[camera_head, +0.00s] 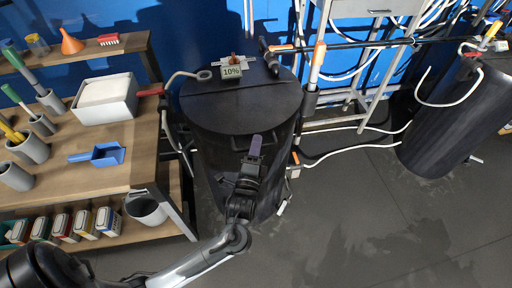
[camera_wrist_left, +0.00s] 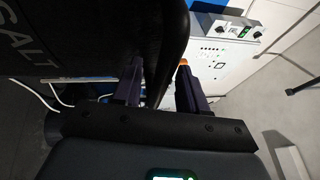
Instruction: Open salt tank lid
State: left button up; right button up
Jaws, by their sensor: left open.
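The black salt tank (camera_head: 225,165) stands upright in the middle of the head view. Its round dark lid (camera_head: 230,110) lies flat and closed on top, with a seam across it and a small handle (camera_head: 236,146) at the front edge. My left gripper (camera_head: 255,146) is open at that front edge, right by the handle; I cannot tell whether it touches it. In the left wrist view, my two fingers (camera_wrist_left: 158,88) are apart, with a dark curved edge between them. The tank wall (camera_wrist_left: 80,45) with the letters SALT fills the left there. My right gripper is not in view.
A wooden bench (camera_head: 85,150) with a white bin (camera_head: 105,100) and a blue scoop (camera_head: 98,154) stands to the left. Pipes and a second black tank (camera_head: 455,120) are to the right. The front-right floor is clear.

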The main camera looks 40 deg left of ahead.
pick_arm(q)
jog(key=shift+c, duration=0.3)
grip_shut()
